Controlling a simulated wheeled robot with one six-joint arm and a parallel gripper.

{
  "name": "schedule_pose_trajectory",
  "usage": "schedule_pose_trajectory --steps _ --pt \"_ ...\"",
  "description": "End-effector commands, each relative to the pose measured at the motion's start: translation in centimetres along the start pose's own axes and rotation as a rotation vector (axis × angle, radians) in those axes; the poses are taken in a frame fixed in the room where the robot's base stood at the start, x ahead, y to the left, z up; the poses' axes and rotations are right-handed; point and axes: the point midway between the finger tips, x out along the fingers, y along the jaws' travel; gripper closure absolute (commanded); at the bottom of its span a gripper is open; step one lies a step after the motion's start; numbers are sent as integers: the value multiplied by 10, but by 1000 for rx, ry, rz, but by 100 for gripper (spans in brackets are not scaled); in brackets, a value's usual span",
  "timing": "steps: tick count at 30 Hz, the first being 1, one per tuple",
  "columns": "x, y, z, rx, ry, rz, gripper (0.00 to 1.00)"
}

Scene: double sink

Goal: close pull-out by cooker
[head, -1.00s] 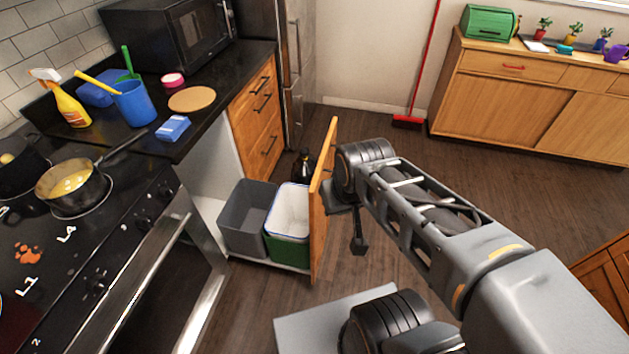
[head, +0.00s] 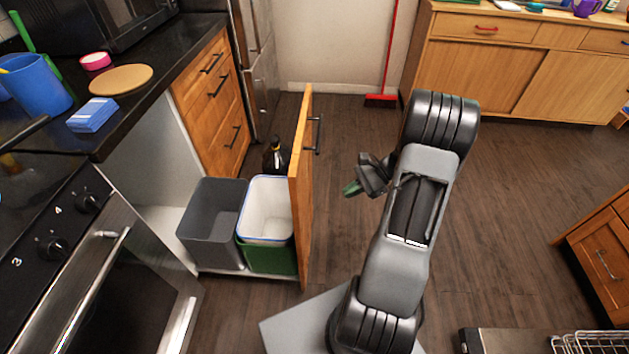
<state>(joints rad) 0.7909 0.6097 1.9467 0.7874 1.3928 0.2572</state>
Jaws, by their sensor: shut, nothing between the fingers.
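The pull-out (head: 302,190) by the cooker stands out from the counter, its wooden front seen nearly edge-on with a dark handle (head: 317,134) on its outer face. Behind the front it carries a grey bin (head: 211,226) and a white-lined green bin (head: 267,212), and a dark bottle (head: 275,157) shows at its far side. My gripper (head: 352,188) is to the right of the front, apart from it, and points left towards it. Its fingers are shut with nothing between them.
The cooker (head: 118,290) with its oven door stands at the left. The counter (head: 143,92) above holds a blue cup, a sponge and a round board. A wooden sideboard (head: 500,85) and a red broom (head: 380,100) are at the back. The floor right of my arm is clear.

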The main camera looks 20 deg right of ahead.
Motion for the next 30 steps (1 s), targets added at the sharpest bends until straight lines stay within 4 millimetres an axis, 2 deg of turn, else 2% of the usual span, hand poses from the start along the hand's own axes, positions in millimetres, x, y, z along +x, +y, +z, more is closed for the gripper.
schedule_pose_trajectory --steps 1,5,10,14,17,30 --pt "1 -5 -24 78 -79 -80 100" --pt "-16 -28 -46 218 -282 -258 100" --pt "-40 -50 -42 286 -457 -366 100" --pt "-41 -59 -32 303 -513 -380 100" --pt "-31 -65 -25 308 -523 -379 100" --pt "34 -99 8 307 -519 -377 100"
